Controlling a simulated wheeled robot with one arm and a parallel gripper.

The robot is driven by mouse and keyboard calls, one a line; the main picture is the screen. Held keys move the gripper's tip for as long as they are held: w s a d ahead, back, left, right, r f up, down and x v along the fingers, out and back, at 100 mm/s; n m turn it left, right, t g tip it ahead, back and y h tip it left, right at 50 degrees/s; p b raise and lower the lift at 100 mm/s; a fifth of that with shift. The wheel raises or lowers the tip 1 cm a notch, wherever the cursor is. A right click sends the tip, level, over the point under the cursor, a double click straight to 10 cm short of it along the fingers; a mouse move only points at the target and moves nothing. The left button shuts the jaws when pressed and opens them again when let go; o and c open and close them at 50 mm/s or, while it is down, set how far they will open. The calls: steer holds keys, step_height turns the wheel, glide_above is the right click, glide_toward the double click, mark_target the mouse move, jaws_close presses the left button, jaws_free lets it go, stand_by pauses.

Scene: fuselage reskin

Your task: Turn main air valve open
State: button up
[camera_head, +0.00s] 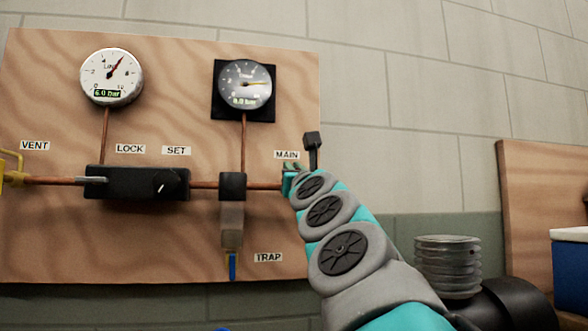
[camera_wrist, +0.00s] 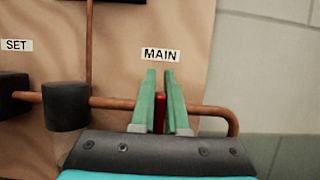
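The MAIN label (camera_wrist: 160,55) is on the wooden board, above the copper pipe; the label also shows in the head view (camera_head: 287,155). In the wrist view a narrow red part (camera_wrist: 160,112), likely the main valve's handle, stands upright in front of the pipe. My gripper (camera_wrist: 162,78) has its two green fingers on either side of this red part, with a narrow gap between the tips. I cannot tell whether both fingers press on it. In the head view my gripper (camera_head: 289,182) is at the pipe's right end, and my arm hides the valve.
The line gauge (camera_head: 112,77) reads 6.0 bar and the second gauge (camera_head: 243,84) reads 0.0 bar. A black block (camera_head: 137,183) under LOCK and SET and a trap bowl (camera_head: 231,220) lie left of my gripper. A yellow vent handle (camera_head: 13,167) is at far left.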

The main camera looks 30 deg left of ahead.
jaws_close()
steer(key=shift+s+a+f+n+g+y+b, duration=0.1)
steer(key=shift+a+n+g+y+b, duration=0.1)
steer(key=shift+n, duration=0.3)
steer(key=shift+s+a+n+g+y+b, duration=0.1)
steer(key=shift+n+g+y+b, duration=0.1)
steer(key=shift+n, duration=0.3)
steer(key=shift+s+a+n+g+y, duration=0.15)
steer(key=shift+n+g+y, duration=0.4)
steer(key=shift+n, duration=1.05)
steer(key=shift+g, duration=0.25)
steer(key=shift+s+a+f+n+g+y, duration=0.1)
steer(key=shift+a+n+g+y, duration=0.2)
steer(key=shift+n, duration=0.6)
steer(key=shift+s+d+f+n+g+y, duration=0.15)
steer(key=shift+n+g, duration=0.3)
steer(key=shift+n, duration=0.45)
steer(key=shift+s+a+f+n+g+y, duration=0.1)
steer(key=shift+a+n+g, duration=0.2)
steer(key=shift+n, duration=0.6)
steer(key=shift+g, duration=0.25)
